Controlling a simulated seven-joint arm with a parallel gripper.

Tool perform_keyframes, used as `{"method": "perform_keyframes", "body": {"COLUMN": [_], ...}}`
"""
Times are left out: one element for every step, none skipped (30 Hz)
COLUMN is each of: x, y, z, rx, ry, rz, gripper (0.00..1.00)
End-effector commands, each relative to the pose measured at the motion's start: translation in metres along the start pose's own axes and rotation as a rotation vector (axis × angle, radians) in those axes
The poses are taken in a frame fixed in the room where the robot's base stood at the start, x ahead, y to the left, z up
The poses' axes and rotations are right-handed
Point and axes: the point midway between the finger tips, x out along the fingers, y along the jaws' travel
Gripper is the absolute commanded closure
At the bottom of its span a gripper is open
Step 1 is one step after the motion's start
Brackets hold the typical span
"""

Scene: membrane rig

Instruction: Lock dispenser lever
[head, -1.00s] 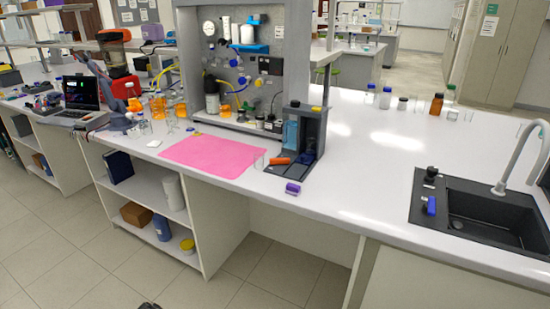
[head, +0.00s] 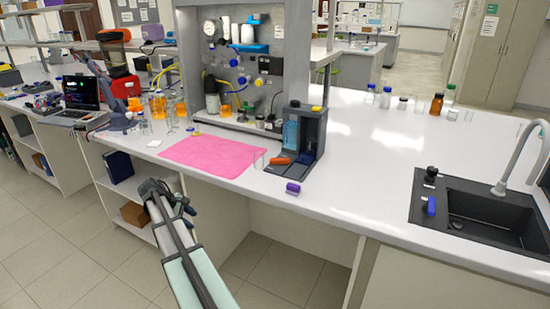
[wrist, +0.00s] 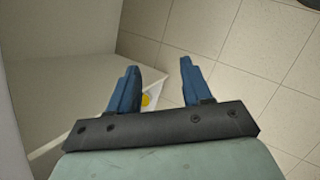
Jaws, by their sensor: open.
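The dispenser (head: 313,130) is a dark grey stand on the bench, right of the pink mat, with a blue column (head: 291,133) inside. An orange lever-like part (head: 280,161) lies low at its front left; I cannot tell whether it is locked. My gripper shows in the wrist view (wrist: 160,82) with two blue fingers spread apart and nothing between them. My arm rises from the bottom of the head view in front of the bench, well left of and below the dispenser. The fingertips are hard to make out in the head view.
A pink mat (head: 215,154) lies left of the dispenser. A purple item (head: 293,188) sits near the bench's front edge. A grey panel (head: 243,60) with gauges and tubing stands behind. A black sink (head: 485,212) is at right; the bench between is clear.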

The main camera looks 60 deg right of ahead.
Motion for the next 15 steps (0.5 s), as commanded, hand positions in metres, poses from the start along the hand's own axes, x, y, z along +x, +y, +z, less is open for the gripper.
{"method": "perform_keyframes", "body": {"x": [-0.013, -0.019, -0.028, -0.034, -0.041, -0.050, -0.056, -0.063, -0.069, -0.065, -0.063, -0.061, -0.060, -0.060, -0.059], "y": [0.025, 0.036, 0.051, 0.062, 0.072, 0.086, 0.096, 0.105, 0.119, 0.130, 0.140, 0.152, 0.161, 0.171, 0.183], "z": [0.012, 0.020, 0.030, 0.038, 0.047, 0.059, 0.067, 0.076, 0.089, 0.098, 0.107, 0.120, 0.130, 0.141, 0.155], "rx": [0.005, 0.005, 0.005, 0.005, 0.006, 0.006, 0.006, 0.007, 0.007, -0.001, -0.008, -0.017, -0.026, -0.032, -0.043], "ry": [-0.007, -0.013, -0.021, -0.026, -0.033, -0.041, -0.048, -0.055, -0.063, -0.062, -0.060, -0.058, -0.055, -0.051, -0.047], "rz": [0.014, 0.022, 0.033, 0.040, 0.048, 0.057, 0.063, 0.069, 0.070, 0.046, 0.025, 0.002, -0.016, -0.033, -0.055], "gripper": [0.51, 0.51, 0.51, 0.51, 0.51, 0.51, 0.51, 0.51, 0.51, 0.51, 0.51, 0.51, 0.51, 0.51, 0.51]}}
